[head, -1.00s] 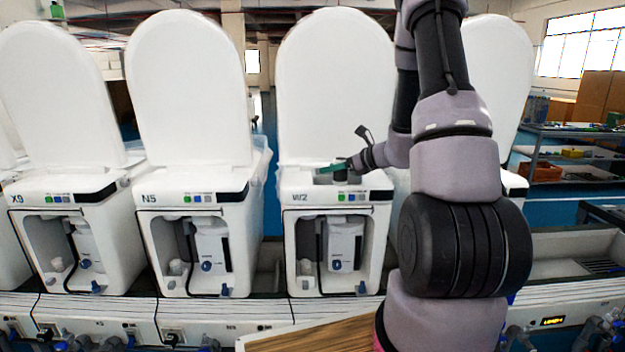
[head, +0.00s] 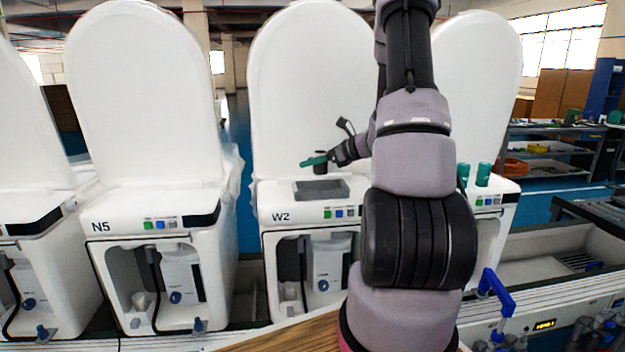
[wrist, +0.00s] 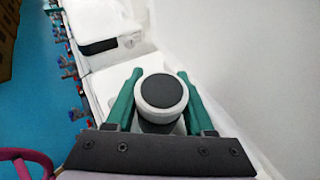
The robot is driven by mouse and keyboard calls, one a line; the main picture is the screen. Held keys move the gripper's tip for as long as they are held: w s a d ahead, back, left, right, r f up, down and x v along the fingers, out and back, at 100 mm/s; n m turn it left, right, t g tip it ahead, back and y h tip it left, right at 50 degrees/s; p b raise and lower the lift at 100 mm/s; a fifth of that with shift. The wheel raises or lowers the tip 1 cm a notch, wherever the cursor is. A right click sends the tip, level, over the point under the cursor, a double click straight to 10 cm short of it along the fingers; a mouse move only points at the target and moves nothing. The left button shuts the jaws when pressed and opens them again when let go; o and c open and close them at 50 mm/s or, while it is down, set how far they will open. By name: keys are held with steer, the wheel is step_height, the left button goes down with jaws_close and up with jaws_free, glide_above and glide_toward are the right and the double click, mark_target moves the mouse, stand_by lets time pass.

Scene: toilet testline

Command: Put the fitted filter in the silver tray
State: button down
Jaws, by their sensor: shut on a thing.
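My gripper (head: 313,161) has green fingers and is above the toilet unit marked W2 (head: 283,217). It is shut on the filter (head: 320,169), a short dark cylinder held above the unit's top. In the wrist view, the filter (wrist: 160,92) shows a white ring around a dark round end, with one green finger on each side.
A raised white lid (head: 310,90) stands just behind the gripper. Unit N5 (head: 140,225) is to the left. Green cylinders (head: 483,174) stand on the unit to the right. A wooden surface (head: 285,335) is in front. Shelves with bins (head: 545,150) are at the back right.

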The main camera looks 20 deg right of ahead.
steer(key=shift+f, duration=2.4)
steer(key=shift+f, duration=0.1)
steer(key=shift+c, duration=1.4)
jaws_free()
